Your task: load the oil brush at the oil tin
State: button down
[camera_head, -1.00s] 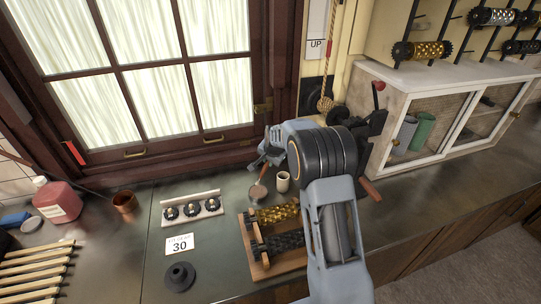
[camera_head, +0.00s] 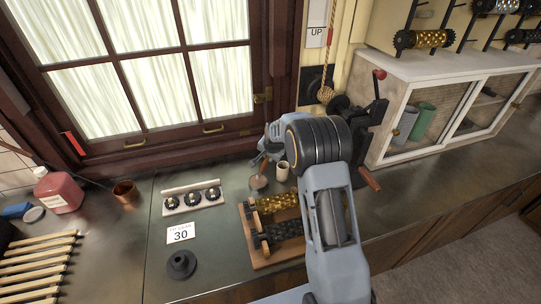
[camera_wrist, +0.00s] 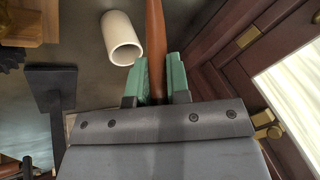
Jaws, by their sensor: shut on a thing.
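My gripper (camera_head: 262,158) is shut on the brown handle of the oil brush (camera_wrist: 155,38), which runs between the green finger pads in the wrist view. In the head view the gripper is low over the bench. The handle points down toward a small round brownish thing (camera_head: 258,183), which may be the oil tin. I cannot tell whether the brush end touches it. A cream cup (camera_head: 283,171) stands just right of it, and it also shows in the wrist view (camera_wrist: 122,38), beside the handle and apart from it. The bristles are hidden.
A wooden rack with gold and black rollers (camera_head: 275,203) stands in front of the cup. A white knob holder (camera_head: 193,197), a card marked 30 (camera_head: 181,234) and a copper pot (camera_head: 126,194) are to the left. A black hand-cranked machine (camera_head: 372,140) stands to the right.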

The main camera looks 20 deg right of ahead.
jog(key=shift+f+b, duration=0.6)
jog(key=shift+b, duration=0.1)
dwell(2.1)
jog(key=shift+r+p, duration=0.7)
jog(key=shift+r, duration=2.85)
